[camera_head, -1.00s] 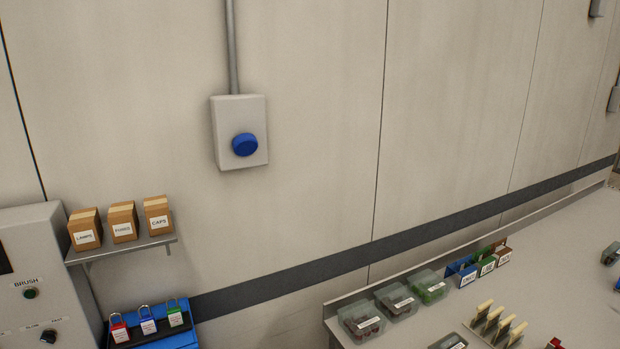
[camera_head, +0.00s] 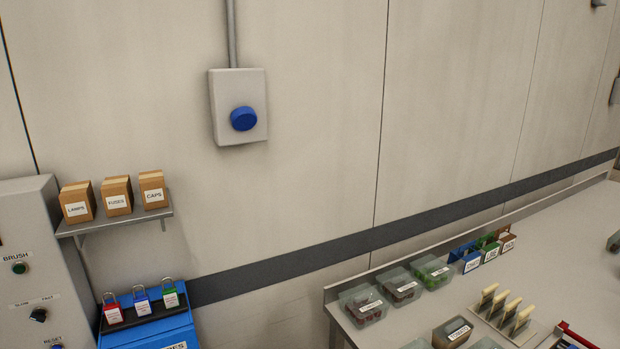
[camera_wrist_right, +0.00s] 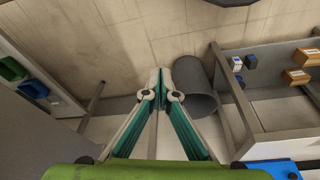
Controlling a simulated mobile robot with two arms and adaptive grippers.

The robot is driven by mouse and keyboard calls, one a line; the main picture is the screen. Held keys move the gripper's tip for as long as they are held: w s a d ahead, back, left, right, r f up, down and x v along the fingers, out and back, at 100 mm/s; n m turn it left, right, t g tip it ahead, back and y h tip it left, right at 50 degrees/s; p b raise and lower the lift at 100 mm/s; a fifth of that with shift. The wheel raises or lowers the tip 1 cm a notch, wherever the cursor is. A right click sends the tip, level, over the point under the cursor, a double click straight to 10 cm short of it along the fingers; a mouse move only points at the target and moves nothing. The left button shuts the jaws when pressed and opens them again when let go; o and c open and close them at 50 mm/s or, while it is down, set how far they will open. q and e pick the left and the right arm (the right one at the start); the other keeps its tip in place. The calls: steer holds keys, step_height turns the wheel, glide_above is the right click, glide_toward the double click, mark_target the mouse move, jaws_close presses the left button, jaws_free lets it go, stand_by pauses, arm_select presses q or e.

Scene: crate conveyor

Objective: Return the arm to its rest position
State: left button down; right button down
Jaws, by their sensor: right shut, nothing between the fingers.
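My right gripper (camera_wrist_right: 161,84) shows in the right wrist view, its two fingers meeting at the tips with nothing between them. It hangs in free space above the floor, apart from the things around it. Neither gripper nor arm shows in the head view. My left gripper is in none of the frames.
A grey bin (camera_wrist_right: 202,86) stands on the floor beyond the fingertips. In the head view are a wall box with a blue button (camera_head: 244,118), a shelf (camera_head: 120,222) of small boxes, a control panel (camera_head: 30,270) and a workbench (camera_head: 560,240) with trays.

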steer(key=s+d+f+g+b, duration=0.1)
steer(key=s+f+b, duration=0.3)
steer(key=f, duration=0.9)
steer(key=s+f+b, duration=0.3)
steer(key=s+f, duration=0.1)
steer(key=f, duration=0.9)
steer(key=s+d+f+b, duration=0.2)
steer(key=s+f+b, duration=0.4)
steer(key=s+f, duration=0.6)
step_height(320, 180, down, 2)
steer(key=shift+d+f+g, duration=0.2)
steer(key=shift+g, duration=0.2)
